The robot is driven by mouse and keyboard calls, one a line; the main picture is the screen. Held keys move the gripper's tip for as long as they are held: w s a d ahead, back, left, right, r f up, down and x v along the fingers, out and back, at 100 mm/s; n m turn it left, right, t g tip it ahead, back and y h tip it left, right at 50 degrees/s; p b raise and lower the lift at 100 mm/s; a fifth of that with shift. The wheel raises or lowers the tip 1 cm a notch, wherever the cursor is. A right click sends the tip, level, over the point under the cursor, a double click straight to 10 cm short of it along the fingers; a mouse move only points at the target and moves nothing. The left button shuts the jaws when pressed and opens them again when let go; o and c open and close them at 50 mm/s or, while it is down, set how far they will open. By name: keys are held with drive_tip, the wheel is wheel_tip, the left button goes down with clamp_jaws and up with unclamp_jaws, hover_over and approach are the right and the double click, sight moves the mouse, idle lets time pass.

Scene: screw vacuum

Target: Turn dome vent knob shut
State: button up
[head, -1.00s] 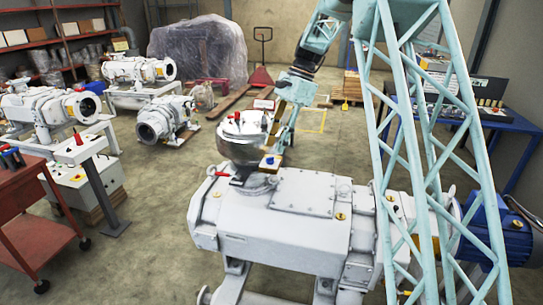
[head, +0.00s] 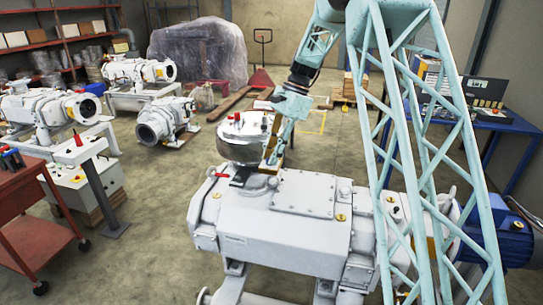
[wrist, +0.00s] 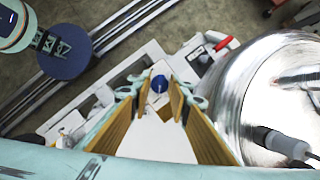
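The shiny steel dome (head: 240,155) sits on the far left end of the white pump (head: 285,225), and its curved side fills the right of the wrist view (wrist: 262,75). A white fitting with a black collar (wrist: 285,144) is on the dome there. A small round blue cap (wrist: 159,84) shows between my finger pads, beyond or near their tips. I cannot tell which of these is the vent knob. My gripper (head: 269,165) is beside the dome's right side, pointing down. In the wrist view my gripper (wrist: 157,95) has tan pads apart, with no clear contact.
A red-handled lever (wrist: 222,44) stands on the pump's left end, near the dome. My lattice structure crosses the right side. A red cart (head: 35,225) stands at the left, other pumps (head: 165,120) behind it, and a blue workbench (head: 500,122) at the right.

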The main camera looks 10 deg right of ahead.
drive_tip(key=c, duration=0.3)
drive_tip(key=shift+c, duration=0.2)
drive_tip(key=shift+n+p, duration=0.5)
drive_tip(key=shift+p, duration=0.15)
drive_tip(key=shift+w+r+n+g+p, duration=0.15)
drive_tip(key=shift+n+g+p, duration=0.45)
drive_tip(key=shift+n+p, duration=0.6)
drive_tip(key=n+h+p, duration=0.1)
drive_tip(key=n+p, duration=0.1)
drive_tip(key=n+g+h+p, duration=0.1)
drive_tip(key=n+p, duration=0.1)
drive_tip(key=n, duration=0.1)
drive_tip(key=shift+a, duration=0.2)
drive_tip(key=n+p, duration=0.1)
drive_tip(key=n, duration=0.1)
drive_tip(key=n+g+h+p, duration=0.1)
drive_tip(key=n, duration=0.1)
drive_tip(key=shift+w+a+n+h, duration=0.1)
drive_tip(key=shift+a+n+h, duration=0.05)
drive_tip(key=shift+n+h, duration=0.2)
drive_tip(key=n+h, duration=0.1)
drive_tip(key=n, duration=0.4)
drive_tip(key=shift+h+p, duration=0.35)
drive_tip(key=shift+p, duration=0.05)
drive_tip(key=o, duration=0.8)
